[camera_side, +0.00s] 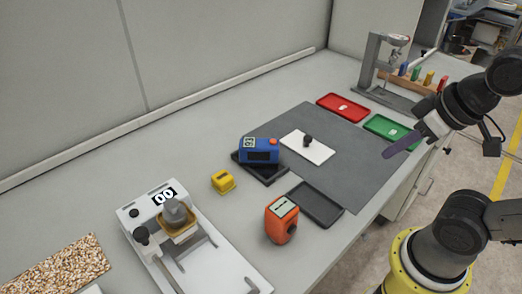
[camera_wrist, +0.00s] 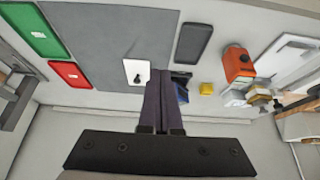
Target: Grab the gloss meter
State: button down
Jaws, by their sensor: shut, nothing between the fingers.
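Two boxy instruments stand on the bench, and I cannot tell for sure which is the gloss meter. A blue one (camera_side: 259,150) with a dark window and an orange button sits on a black tray (camera_side: 270,176); in the wrist view it (camera_wrist: 181,89) is partly hidden by my fingers. An orange one (camera_side: 281,219) with a light label and a dark knob stands on the bare bench, and it also shows in the wrist view (camera_wrist: 238,64). My gripper (camera_side: 388,154) is shut and empty, high at the right, apart from both; its fingers (camera_wrist: 160,84) lie together in the wrist view.
A white panel with a black knob (camera_side: 306,149) lies on the grey mat (camera_side: 345,180). Red (camera_side: 343,107) and green (camera_side: 390,130) trays lie behind. A yellow block (camera_side: 222,181) and white coater (camera_side: 190,245) stand left.

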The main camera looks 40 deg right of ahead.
jog(key=shift+c, duration=0.6)
grip_release()
